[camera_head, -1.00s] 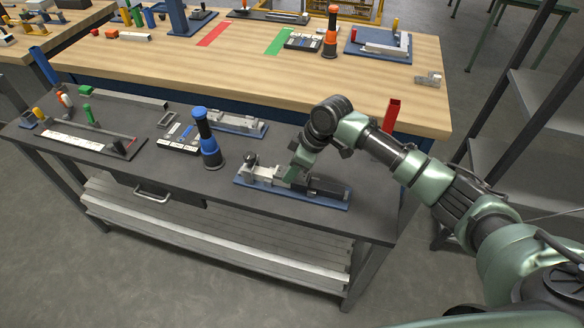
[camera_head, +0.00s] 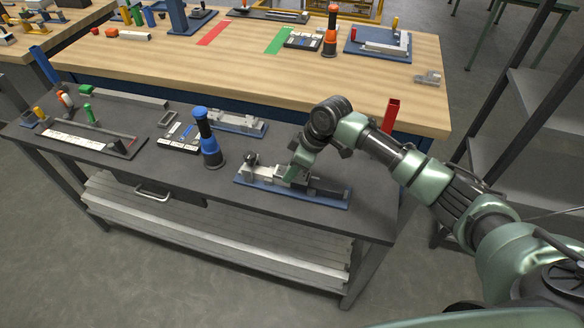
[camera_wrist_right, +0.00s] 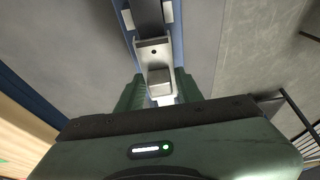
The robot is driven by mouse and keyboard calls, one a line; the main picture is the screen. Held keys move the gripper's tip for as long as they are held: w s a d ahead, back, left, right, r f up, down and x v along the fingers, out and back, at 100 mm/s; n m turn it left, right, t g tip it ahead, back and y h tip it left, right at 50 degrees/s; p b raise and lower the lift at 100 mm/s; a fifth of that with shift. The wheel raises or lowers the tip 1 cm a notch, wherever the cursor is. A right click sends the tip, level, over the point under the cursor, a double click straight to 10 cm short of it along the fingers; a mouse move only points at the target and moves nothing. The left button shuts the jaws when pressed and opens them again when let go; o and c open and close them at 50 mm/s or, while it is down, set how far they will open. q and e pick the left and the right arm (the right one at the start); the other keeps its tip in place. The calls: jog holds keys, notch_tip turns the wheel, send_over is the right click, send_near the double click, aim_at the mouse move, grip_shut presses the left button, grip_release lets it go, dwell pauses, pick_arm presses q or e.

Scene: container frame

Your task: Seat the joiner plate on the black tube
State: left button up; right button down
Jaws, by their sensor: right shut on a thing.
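My right gripper (camera_head: 293,178) is low over a blue fixture board (camera_head: 248,183) near the front edge of the dark bench. In the right wrist view its green fingers (camera_wrist_right: 158,88) are shut on a pale metal part, which looks like the joiner plate (camera_wrist_right: 154,47). The plate has a small dark hole and points toward the black tube (camera_wrist_right: 147,14). The plate's far end is close to the tube's end; I cannot tell whether it is seated. In the head view the black tube (camera_head: 327,189) lies at the board's right. The fingers hide much of the plate there. My left gripper is out of view.
A blue-and-black screwdriver-like tool (camera_head: 208,140) stands left of the board. A second blue board (camera_head: 238,123) with metal parts lies behind it. A red upright block (camera_head: 391,115) stands beyond my forearm. A wooden table (camera_head: 345,85) is behind the bench.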

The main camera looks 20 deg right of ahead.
jog(key=shift+f+b, duration=0.4)
jog(key=shift+f, duration=0.55)
dwell(0.4)
jog(key=shift+c, duration=1.4)
grip_release()
notch_tip(320, 180, up, 7)
jog(key=p, duration=0.7)
